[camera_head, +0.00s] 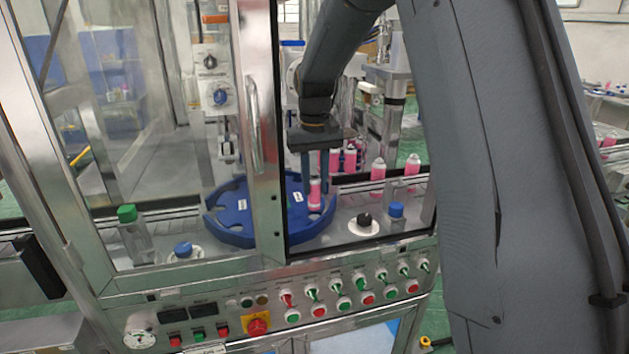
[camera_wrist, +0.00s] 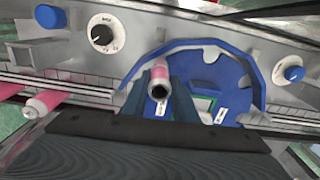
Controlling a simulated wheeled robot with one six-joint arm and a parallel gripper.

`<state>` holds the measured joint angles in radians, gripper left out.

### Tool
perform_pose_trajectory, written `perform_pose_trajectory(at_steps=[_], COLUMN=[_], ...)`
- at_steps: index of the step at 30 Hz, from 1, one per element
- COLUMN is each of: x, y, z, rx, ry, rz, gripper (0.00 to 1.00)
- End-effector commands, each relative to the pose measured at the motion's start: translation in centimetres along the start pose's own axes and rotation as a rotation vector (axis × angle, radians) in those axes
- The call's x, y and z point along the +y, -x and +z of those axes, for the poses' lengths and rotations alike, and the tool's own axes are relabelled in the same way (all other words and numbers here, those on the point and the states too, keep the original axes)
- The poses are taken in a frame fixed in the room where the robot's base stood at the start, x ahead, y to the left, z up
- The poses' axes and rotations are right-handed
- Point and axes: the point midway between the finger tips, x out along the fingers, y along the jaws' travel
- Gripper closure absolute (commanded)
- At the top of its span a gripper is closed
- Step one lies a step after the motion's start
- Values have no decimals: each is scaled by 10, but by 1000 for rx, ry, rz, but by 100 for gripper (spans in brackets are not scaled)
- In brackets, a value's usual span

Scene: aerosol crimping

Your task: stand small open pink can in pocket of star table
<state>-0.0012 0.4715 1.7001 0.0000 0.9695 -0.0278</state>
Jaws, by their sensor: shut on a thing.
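My gripper (camera_head: 309,172) is shut on a small open pink can (camera_head: 315,193), held upright with the fingers at its sides. In the wrist view the can (camera_wrist: 160,78) shows its dark open mouth between the fingers of my gripper (camera_wrist: 168,95). The blue star table (camera_head: 232,238) is a round disc with pockets cut in its rim, and the can is over its right part. In the wrist view the star table (camera_wrist: 240,75) lies beyond the can, with rim pockets showing. I cannot tell whether the can touches the table or is inside a pocket.
Several pink cans, such as one with a white top (camera_head: 378,170), stand behind on the right. A metal door post (camera_head: 268,130) stands left of my gripper. A black knob (camera_head: 364,220) and a blue-capped post (camera_head: 396,212) are to the right. The control panel (camera_head: 290,290) is in front.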

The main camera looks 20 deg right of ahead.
Motion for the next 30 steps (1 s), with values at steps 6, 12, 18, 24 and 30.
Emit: perform_pose_trajectory(at_steps=[6, 12, 18, 24, 30], x=[1, 1, 1, 1, 1], y=[-2, -2, -4, -5, -7], z=[0, 0, 2, 2, 2], rx=[0, 0, -1, -1, -1], ry=[-2, -2, -2, -2, -2], rz=[0, 0, 0, 0, 0], gripper=[95, 95, 95, 95, 95])
